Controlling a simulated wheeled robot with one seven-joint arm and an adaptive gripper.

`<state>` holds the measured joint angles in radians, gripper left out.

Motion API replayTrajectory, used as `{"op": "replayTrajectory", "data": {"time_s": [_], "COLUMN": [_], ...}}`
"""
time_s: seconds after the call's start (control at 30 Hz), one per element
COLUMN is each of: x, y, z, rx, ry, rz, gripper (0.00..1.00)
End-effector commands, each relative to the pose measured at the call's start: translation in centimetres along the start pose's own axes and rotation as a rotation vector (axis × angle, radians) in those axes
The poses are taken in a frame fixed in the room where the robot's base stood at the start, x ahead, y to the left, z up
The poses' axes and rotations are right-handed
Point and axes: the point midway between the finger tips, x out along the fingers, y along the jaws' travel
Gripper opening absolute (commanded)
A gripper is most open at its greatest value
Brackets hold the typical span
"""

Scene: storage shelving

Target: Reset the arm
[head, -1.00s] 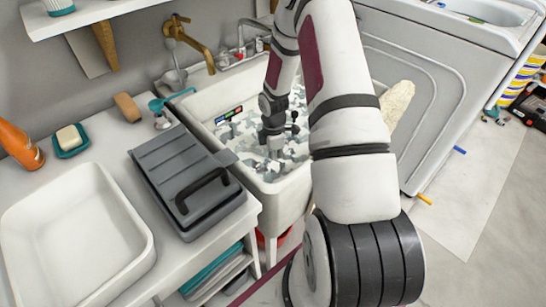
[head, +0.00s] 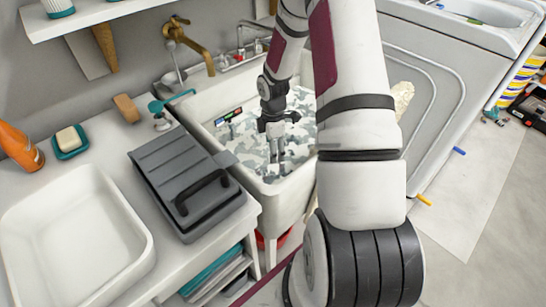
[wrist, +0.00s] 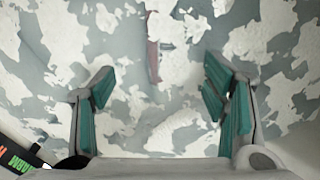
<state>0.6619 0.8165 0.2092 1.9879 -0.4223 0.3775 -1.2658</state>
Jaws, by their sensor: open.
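My gripper (head: 277,155) hangs down over the sink basin (head: 203,108) in the head view. In the wrist view my gripper (wrist: 158,90) shows its two teal-padded fingers spread wide apart, with nothing between them. Below the fingers is the grey and white mottled surface in the basin (wrist: 180,125). A narrow dark reddish strip (wrist: 153,62) shows on that surface beyond the fingertips; I cannot tell what it is. A small dark item with coloured markings (head: 228,115) lies at the left side of the basin and partly shows in the wrist view (wrist: 18,162).
A dark grey case (head: 185,180) with a black handle lies on the counter left of the sink. A white tray (head: 130,215), a soap dish (head: 70,150) and an orange bottle (head: 18,145) are further left. Brass taps (head: 190,42) stand behind. A white machine (head: 450,75) is at right.

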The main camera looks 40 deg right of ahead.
Motion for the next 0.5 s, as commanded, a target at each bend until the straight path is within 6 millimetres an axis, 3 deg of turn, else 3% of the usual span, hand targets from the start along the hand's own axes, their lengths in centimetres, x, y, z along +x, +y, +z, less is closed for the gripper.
{"op": "replayTrajectory", "data": {"time_s": [0.2, 0.5], "x": [-4.2, -6.4], "y": [0.0, -0.1], "z": [0.1, 0.0], "rx": [0.002, 0.0], "ry": [-0.001, 0.0], "rz": [0.002, -0.001], "gripper": [0.67, 0.67]}}
